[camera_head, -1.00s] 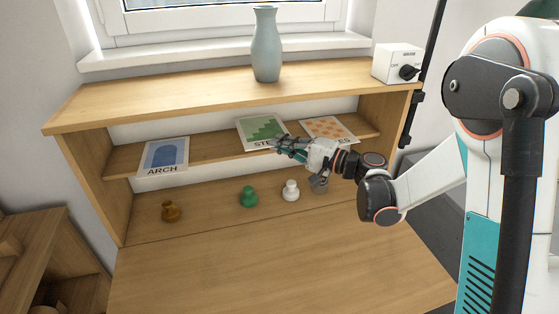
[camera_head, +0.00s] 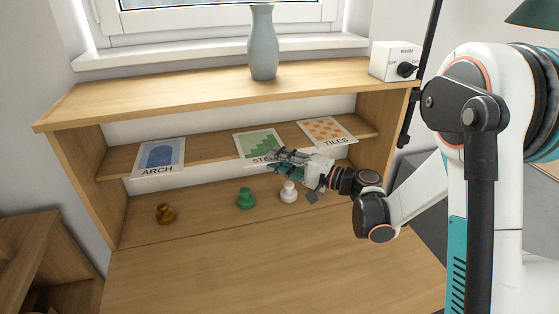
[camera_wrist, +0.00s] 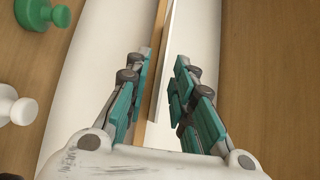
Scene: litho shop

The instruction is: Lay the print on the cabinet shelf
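Three prints lie on the cabinet's middle shelf (camera_head: 208,150) and overhang its front edge: the blue ARCH print (camera_head: 159,156), the green print starting "STE" (camera_head: 258,141) and the orange TILES print (camera_head: 327,132). My gripper (camera_head: 273,160) is at the front edge of the green print and hides part of its lettering. In the wrist view, my gripper (camera_wrist: 160,88) has its fingers apart, with a thin pale edge (camera_wrist: 166,70) running between them. This looks like the print seen edge-on; I see no clear contact with either finger.
Brown (camera_head: 166,214), green (camera_head: 245,198) and white (camera_head: 288,192) knobbed pieces stand in the lower compartment, the white one close below my gripper. A vase (camera_head: 263,45) and a switch box (camera_head: 395,61) stand on the cabinet top. The front worktop (camera_head: 270,265) is clear.

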